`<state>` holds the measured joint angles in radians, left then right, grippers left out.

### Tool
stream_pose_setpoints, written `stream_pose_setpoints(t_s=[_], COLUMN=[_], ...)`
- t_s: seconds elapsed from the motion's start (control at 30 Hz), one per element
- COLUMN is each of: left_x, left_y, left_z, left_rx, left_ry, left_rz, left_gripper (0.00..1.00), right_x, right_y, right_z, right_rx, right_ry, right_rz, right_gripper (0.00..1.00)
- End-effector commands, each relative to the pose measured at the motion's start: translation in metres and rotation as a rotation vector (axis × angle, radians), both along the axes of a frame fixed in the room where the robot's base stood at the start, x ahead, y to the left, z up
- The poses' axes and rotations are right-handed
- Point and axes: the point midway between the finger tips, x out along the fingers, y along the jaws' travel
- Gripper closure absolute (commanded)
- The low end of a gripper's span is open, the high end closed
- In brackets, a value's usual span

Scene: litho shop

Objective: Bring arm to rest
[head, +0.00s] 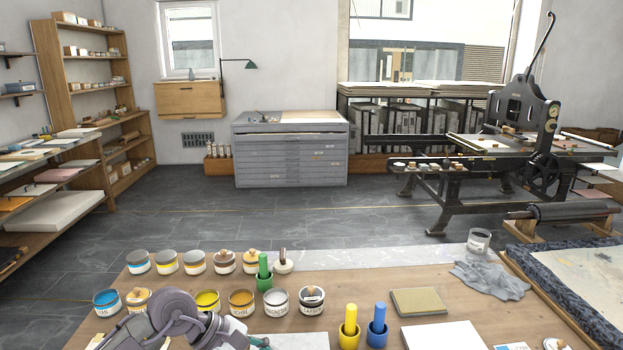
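Part of my own grey arm (185,318) shows at the bottom edge, left of the middle. Its rounded joints are above the front of the wooden worktable (400,275) and cover part of the jars there. I see no gripper fingertips of either arm in the picture. The end of the visible arm runs down past the bottom edge, beside a small dark teal thing (259,343) that I cannot make out. No other arm shows.
Several ink tins, among them a cyan tin (106,303), stand around the arm. A green pestle-like tool (264,266), a yellow one (350,318) and a blue one (378,323) stand in cups. Grey cloth (490,279) lies right. Open floor (290,218) lies beyond.

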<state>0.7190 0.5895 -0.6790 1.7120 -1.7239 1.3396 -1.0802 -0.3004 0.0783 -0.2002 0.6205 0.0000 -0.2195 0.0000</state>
Motion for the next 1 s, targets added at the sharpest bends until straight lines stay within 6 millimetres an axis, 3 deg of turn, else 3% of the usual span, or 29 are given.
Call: stream_pose_setpoints(t_s=[0.03,0.13,0.2,0.27,0.37,0.47,0.57,0.67,0.7,0.83,1.0], left_x=[-0.010,-0.025,-0.029,-0.026,-0.014,0.001,0.006,-0.009,-0.021,-0.073,-0.137], left_y=[-0.027,-0.073,-0.088,-0.085,-0.056,-0.007,0.049,0.095,0.108,0.133,0.138], left_z=[0.009,0.049,0.086,0.115,0.145,0.144,0.109,0.050,0.026,-0.047,-0.100], left_rx=[-0.141,-0.515,-0.794,-1.025,-1.388,-1.715,-2.005,-2.236,2.186,1.735,1.379], left_ry=[0.031,0.144,0.264,0.386,0.625,0.890,1.169,1.438,-1.453,-1.254,-1.065], left_rz=[0.031,0.157,0.277,0.396,0.621,0.882,1.182,1.520,-1.570,-1.488,-1.418], left_gripper=[0.54,0.54,0.54,0.54,0.54,0.54,0.54,0.54,0.54,0.54,0.54], right_x=[-0.001,-0.001,-0.001,-0.001,-0.001,-0.001,-0.001,-0.001,-0.001,-0.001,-0.001], right_y=[0.000,0.000,0.000,0.000,0.000,0.000,0.000,0.000,0.000,0.000,0.000], right_z=[0.000,0.000,0.000,0.000,0.000,0.000,0.000,0.000,0.000,0.000,0.000], right_rx=[0.000,0.000,0.000,0.000,0.000,0.000,0.000,0.000,0.000,0.000,0.000], right_ry=[0.001,0.002,0.002,0.002,0.002,0.002,0.002,0.002,0.002,0.002,0.002], right_rz=[0.000,0.000,0.000,0.000,0.000,0.000,0.000,0.000,0.000,0.000,0.000], right_gripper=[0.44,0.44,0.44,0.44,0.44,0.44,0.44,0.44,0.44,0.44,0.44])
